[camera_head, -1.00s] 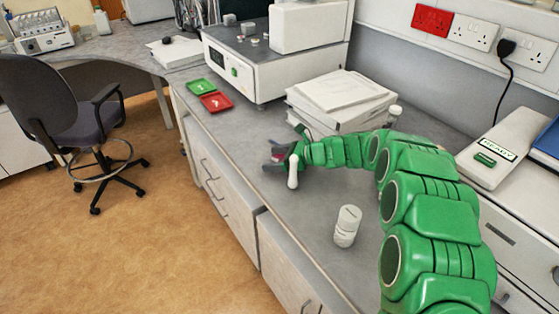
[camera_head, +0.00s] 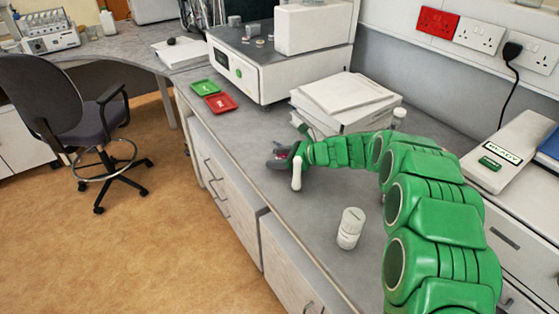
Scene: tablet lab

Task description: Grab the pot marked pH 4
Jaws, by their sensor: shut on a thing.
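My gripper (camera_head: 280,160) is at the end of the green arm, low over the bench left of the paper stack. Its jaws are shut on a small reddish thing (camera_head: 284,154), mostly hidden by the jaws; no marking on it is readable. I cannot tell whether it touches the bench. A white pot, or two stacked, (camera_head: 349,230) stands upright on the bench nearer the camera, with unreadable lettering. Another small white pot (camera_head: 398,118) shows behind the arm, by the papers. I cannot make out pH 4 on any pot.
A green tray (camera_head: 204,87) and a red tray (camera_head: 221,103) lie on the bench (camera_head: 235,138) in front of a white instrument (camera_head: 262,77). A chair (camera_head: 55,110) is on the floor at left.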

